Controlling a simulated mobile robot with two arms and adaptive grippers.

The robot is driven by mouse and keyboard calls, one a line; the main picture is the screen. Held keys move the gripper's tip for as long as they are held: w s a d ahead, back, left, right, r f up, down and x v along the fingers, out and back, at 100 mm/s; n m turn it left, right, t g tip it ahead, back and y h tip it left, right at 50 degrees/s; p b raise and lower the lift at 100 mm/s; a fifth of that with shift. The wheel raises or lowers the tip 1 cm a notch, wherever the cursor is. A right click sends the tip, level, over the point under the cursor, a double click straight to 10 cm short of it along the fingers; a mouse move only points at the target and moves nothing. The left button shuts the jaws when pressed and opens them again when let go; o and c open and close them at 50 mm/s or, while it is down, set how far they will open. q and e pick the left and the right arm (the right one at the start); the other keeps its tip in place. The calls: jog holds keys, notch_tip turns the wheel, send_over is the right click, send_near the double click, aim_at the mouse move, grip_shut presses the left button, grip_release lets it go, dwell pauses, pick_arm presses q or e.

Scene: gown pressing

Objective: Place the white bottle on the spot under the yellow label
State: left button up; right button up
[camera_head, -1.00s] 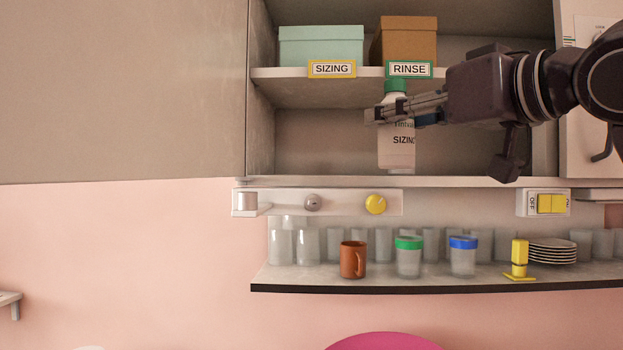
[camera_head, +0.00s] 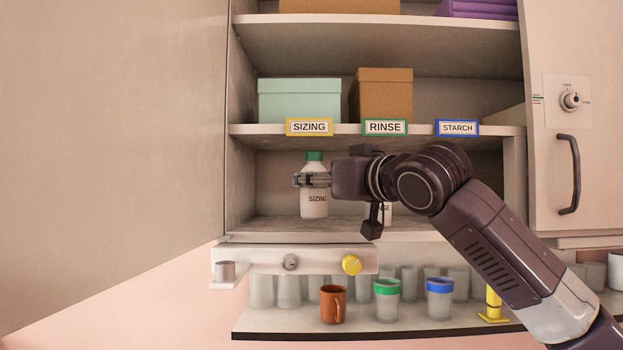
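The white bottle (camera_head: 314,203) with a green cap and the word SIZING stands upright in the lower cupboard compartment, below the yellow-framed SIZING label (camera_head: 310,127). Its base is at or very near the shelf floor; I cannot tell if it touches. My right gripper (camera_head: 312,180) reaches in from the right, with its fingers across the bottle's upper body, shut on it. My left gripper is not in view.
Another white bottle (camera_head: 385,209), its text ending in "SE", is mostly hidden behind my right wrist. Green RINSE (camera_head: 385,127) and blue STARCH (camera_head: 458,128) labels hang on the shelf edge above. The cupboard's left wall (camera_head: 240,180) is close to the bottle.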

jog(key=shift+w+a+f, duration=0.55)
jog(key=shift+w+f, duration=0.05)
jog(key=shift+w, duration=0.1)
jog(key=shift+f, duration=0.2)
jog(key=shift+s+d, duration=0.2)
jog(key=shift+f, duration=0.1)
jog(key=o, duration=1.3)
jog(key=shift+w+a+f, duration=0.1)
jog(key=shift+a, duration=0.05)
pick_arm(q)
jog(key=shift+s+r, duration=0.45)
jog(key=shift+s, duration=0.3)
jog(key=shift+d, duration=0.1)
pick_arm(e)
jog(key=shift+r, duration=0.2)
